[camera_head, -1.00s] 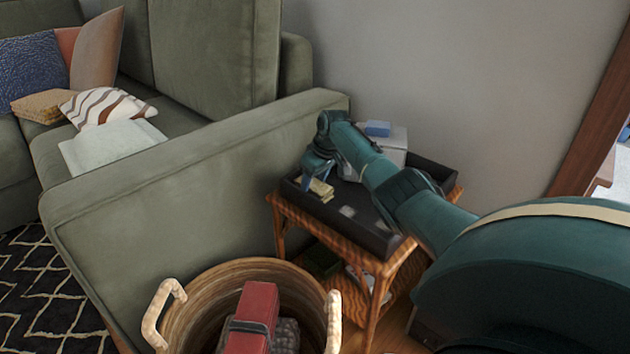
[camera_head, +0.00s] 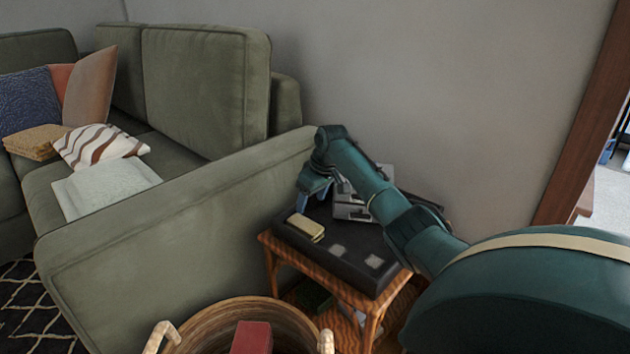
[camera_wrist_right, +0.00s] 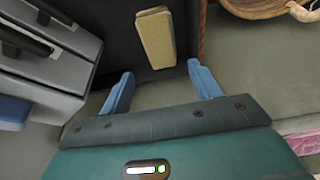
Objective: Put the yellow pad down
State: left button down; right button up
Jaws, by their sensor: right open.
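The yellow pad (camera_head: 305,227) lies flat near the left edge of the black tray (camera_head: 335,268) on the wooden side table. My right gripper (camera_head: 313,198) is above and behind the pad, apart from it. In the right wrist view, the pad (camera_wrist_right: 156,38) is beyond the spread blue fingertips of my right gripper (camera_wrist_right: 159,76), with nothing between them. My left gripper is in neither view.
A grey boxy object (camera_head: 352,207) stands on the tray, partly hidden by my right arm. The sofa arm (camera_head: 190,220) borders the table on the left. A wicker basket (camera_head: 205,330) with a red item stands in front.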

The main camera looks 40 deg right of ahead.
jog(key=s+a+f+n+t, duration=0.1)
jog(key=a+n+t, duration=0.15)
jog(key=a, duration=0.65)
jog(key=s+a+f+n+t+y, duration=0.1)
jog(key=s+a+n+t, duration=0.15)
jog(key=a, duration=0.55)
jog(key=s+a+f+n+t, duration=0.1)
jog(key=a+t, duration=0.2)
jog(key=a, duration=0.6)
jog(key=s+a+r+t+y, duration=0.3)
jog(key=s+a+r, duration=0.2)
jog(key=s+a, duration=0.3)
jog(key=s+a+r+t+y, duration=0.3)
jog(key=s+a+r, duration=0.3)
jog(key=s, duration=0.7)
jog(key=shift+s+a+y+p, duration=0.35)
jog(key=shift+a+y, duration=0.25)
jog(key=shift+a, duration=0.45)
jog(key=shift+f, duration=0.1)
